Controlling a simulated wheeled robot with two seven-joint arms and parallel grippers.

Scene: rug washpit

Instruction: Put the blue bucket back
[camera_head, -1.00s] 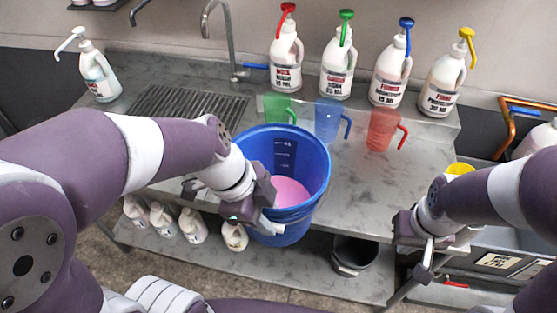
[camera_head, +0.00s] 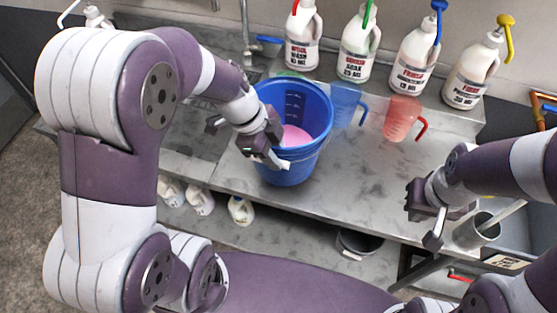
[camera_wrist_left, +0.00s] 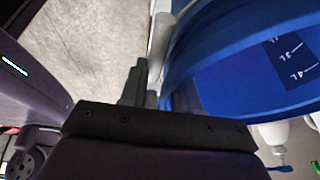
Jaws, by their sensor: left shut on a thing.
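The blue bucket (camera_head: 296,160) holds pink liquid and has a volume scale inside its wall. It is upright over the steel counter (camera_head: 350,190), near its front edge; I cannot tell whether its base touches. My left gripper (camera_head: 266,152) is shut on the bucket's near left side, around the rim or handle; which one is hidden. The bucket's blue wall and scale (camera_wrist_left: 285,60) fill the right of the left wrist view. My right gripper (camera_head: 424,220) is open and empty, in front of the counter at the right.
Several white pump bottles (camera_head: 413,60) line the back shelf. Jugs (camera_head: 200,200) and a dark bucket (camera_head: 357,243) sit below.

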